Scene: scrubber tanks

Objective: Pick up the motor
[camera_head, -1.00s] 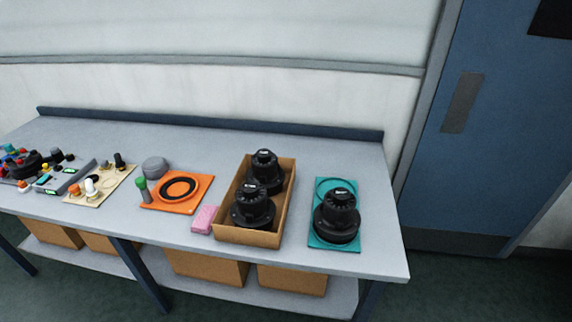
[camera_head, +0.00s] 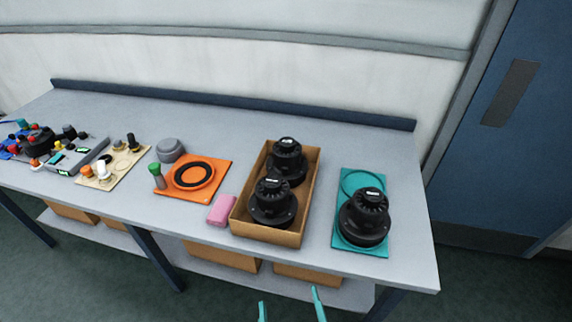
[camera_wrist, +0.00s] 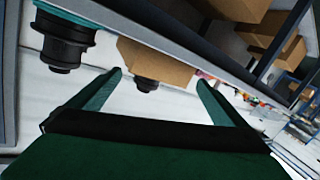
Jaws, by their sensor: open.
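Three black motors show. One motor (camera_head: 365,216) stands on a teal mat (camera_head: 347,246) at the right end of the table. Two more, a front motor (camera_head: 273,200) and a back motor (camera_head: 287,161), stand in an open cardboard box (camera_head: 268,235). My gripper (camera_head: 291,304) shows as two teal fingertips at the bottom edge, in front of the table and apart from every motor. In the wrist view my gripper (camera_wrist: 158,84) is open and empty. That view is upside down, with the mat's motor (camera_wrist: 68,45) at left and a box motor (camera_wrist: 146,84) partly hidden behind the box.
The grey table (camera_head: 210,225) has a raised back edge. Left of the box lie a pink block (camera_head: 221,210), an orange mat (camera_head: 216,187) with a black ring, and several small parts. Cardboard boxes (camera_head: 222,256) stand on the shelf below. A blue door (camera_head: 490,150) is at right.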

